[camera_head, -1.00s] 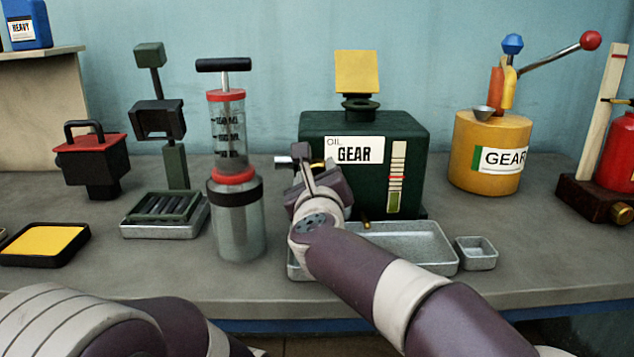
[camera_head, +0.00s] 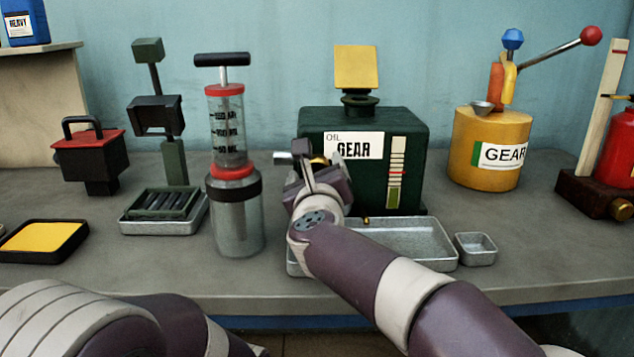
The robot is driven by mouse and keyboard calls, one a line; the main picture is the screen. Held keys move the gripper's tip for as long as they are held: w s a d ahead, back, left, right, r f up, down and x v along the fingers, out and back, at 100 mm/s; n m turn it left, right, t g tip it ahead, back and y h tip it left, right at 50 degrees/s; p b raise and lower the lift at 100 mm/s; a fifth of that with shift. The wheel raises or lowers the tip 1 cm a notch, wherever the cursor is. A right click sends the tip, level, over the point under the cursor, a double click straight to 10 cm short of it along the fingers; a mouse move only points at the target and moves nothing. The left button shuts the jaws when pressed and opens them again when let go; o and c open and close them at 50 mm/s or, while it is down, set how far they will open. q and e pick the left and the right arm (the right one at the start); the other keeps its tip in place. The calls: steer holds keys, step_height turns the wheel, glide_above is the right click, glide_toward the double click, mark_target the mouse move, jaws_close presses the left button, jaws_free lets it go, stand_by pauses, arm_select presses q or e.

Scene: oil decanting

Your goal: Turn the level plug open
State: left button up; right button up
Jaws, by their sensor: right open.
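The green oil tank (camera_head: 412,135), labelled GEAR, stands at the middle back with a raised yellow lid (camera_head: 357,68) and a striped level strip (camera_head: 394,172). A brass fitting (camera_head: 319,161) shows at its lower left front, partly hidden by my gripper. A small brass piece (camera_head: 366,220) shows low at its front. I cannot tell for sure which is the level plug. My right gripper (camera_head: 303,160) is open at the tank's left front, close to the upper fitting. Whether it touches is hidden. My left gripper is out of view.
A metal drip tray (camera_head: 425,242) lies under my right forearm, with a small metal dish (camera_head: 475,249) beside it. A clear pump cylinder (camera_head: 234,205) stands close left of my right gripper. A yellow GEAR can (camera_head: 488,140) stands to the right. The bench front is mostly clear.

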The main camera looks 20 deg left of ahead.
steer(key=v, duration=1.2)
steer(key=shift+s, duration=0.1)
